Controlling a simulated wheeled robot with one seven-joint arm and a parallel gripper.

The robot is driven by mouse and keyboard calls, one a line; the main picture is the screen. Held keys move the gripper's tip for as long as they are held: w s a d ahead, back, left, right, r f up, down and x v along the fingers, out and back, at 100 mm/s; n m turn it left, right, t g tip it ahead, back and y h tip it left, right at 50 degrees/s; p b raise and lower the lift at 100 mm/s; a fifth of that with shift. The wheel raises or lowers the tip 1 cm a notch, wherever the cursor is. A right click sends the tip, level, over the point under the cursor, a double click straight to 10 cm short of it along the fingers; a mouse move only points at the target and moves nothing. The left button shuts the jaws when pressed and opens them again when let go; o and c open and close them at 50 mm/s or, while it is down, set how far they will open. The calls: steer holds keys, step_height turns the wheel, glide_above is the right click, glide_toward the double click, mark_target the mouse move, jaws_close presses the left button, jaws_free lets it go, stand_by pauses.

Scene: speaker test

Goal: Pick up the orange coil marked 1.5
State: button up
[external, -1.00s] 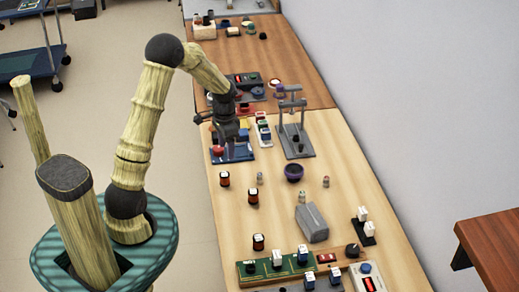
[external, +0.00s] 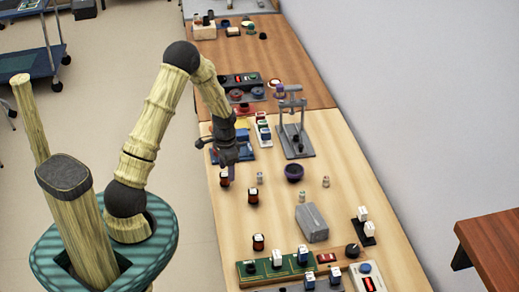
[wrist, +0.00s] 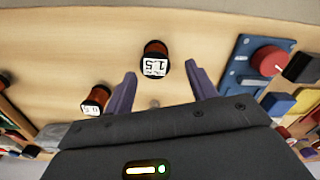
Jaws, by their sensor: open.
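The orange coil marked 1.5 (wrist: 155,62) stands on the wooden table, with its white label showing upside down in the wrist view. It lies ahead of my open gripper (wrist: 162,74), between the lines of the two purple fingers, with no contact visible. In the external view the coil (external: 224,181) is just below my gripper (external: 229,171), which partly covers it. A second coil with a white label (wrist: 95,100) stands to the left in the wrist view; it also shows in the external view (external: 253,196).
A blue board with a red knob (wrist: 245,75) lies to the right in the wrist view. A grey stand (external: 293,140) is behind.

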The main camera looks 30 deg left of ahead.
mark_target(226, 173)
steer(key=f, duration=0.4)
steer(key=shift+s+f, duration=0.15)
steer(key=shift+s, duration=0.15)
steer(key=c, duration=1.1)
step_height(226, 173, up, 10)
steer(key=shift+r, duration=0.1)
stand_by(0.4)
